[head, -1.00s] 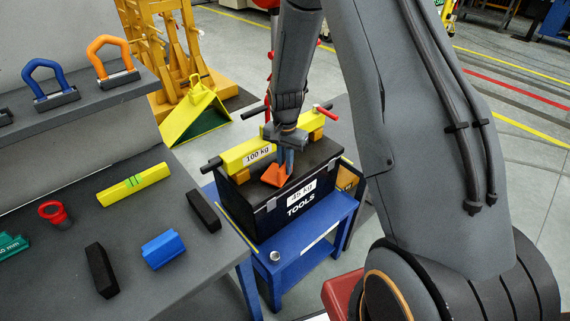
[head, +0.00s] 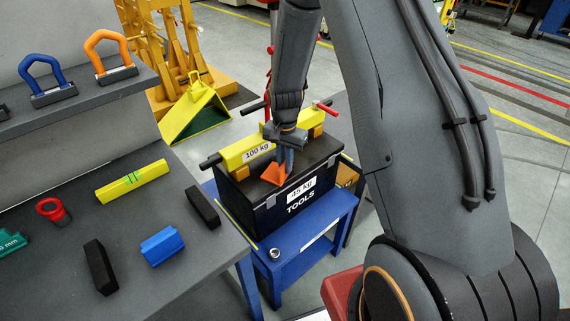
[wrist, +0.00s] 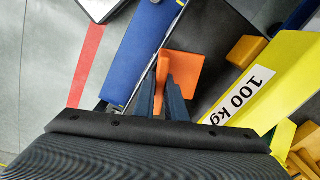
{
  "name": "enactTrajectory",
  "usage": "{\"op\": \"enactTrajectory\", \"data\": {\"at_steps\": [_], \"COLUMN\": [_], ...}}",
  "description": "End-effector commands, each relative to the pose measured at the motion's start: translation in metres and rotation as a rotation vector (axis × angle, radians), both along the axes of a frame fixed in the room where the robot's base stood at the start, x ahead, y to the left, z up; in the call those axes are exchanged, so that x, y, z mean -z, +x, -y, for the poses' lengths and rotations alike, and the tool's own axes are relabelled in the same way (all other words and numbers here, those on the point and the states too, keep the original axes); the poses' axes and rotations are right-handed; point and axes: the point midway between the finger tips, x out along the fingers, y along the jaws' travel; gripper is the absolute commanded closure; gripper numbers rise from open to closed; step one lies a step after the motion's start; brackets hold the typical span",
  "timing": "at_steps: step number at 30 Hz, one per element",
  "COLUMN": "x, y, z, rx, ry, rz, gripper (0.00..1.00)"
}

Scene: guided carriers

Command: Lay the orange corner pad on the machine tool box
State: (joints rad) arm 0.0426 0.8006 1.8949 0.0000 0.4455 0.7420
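My gripper (head: 286,161) points down over that edge. In the wrist view, my gripper's fingers (wrist: 162,96) are on both sides of the upright flange of the orange corner pad (wrist: 184,73), closed on it.
A yellow beam (head: 247,149) marked "100 kg" lies just behind the pad, close to my gripper. On the grey bench (head: 205,256) at left are a blue block (head: 162,247), black bars and a yellow level (head: 133,182). A metal ring-like part (head: 275,254) sits on the blue stand (head: 312,254).

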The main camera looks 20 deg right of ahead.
Motion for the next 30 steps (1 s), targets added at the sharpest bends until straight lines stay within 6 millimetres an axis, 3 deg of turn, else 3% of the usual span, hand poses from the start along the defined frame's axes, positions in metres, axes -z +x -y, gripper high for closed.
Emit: {"op": "enactTrajectory", "data": {"at_steps": [1, 4, 14, 30], "x": [0.0, 0.0, -0.003, -0.069], "y": [0.0, 0.0, 0.0, 0.0], "z": [0.0, 0.0, 0.0, 0.0], "rx": [0.0, 0.0, 0.0, 0.0], "ry": [0.0, 0.0, 0.0, 0.0], "rz": [0.0, 0.0, 0.0, 0.001], "gripper": [0.81, 0.68, 0.68, 0.68]}}
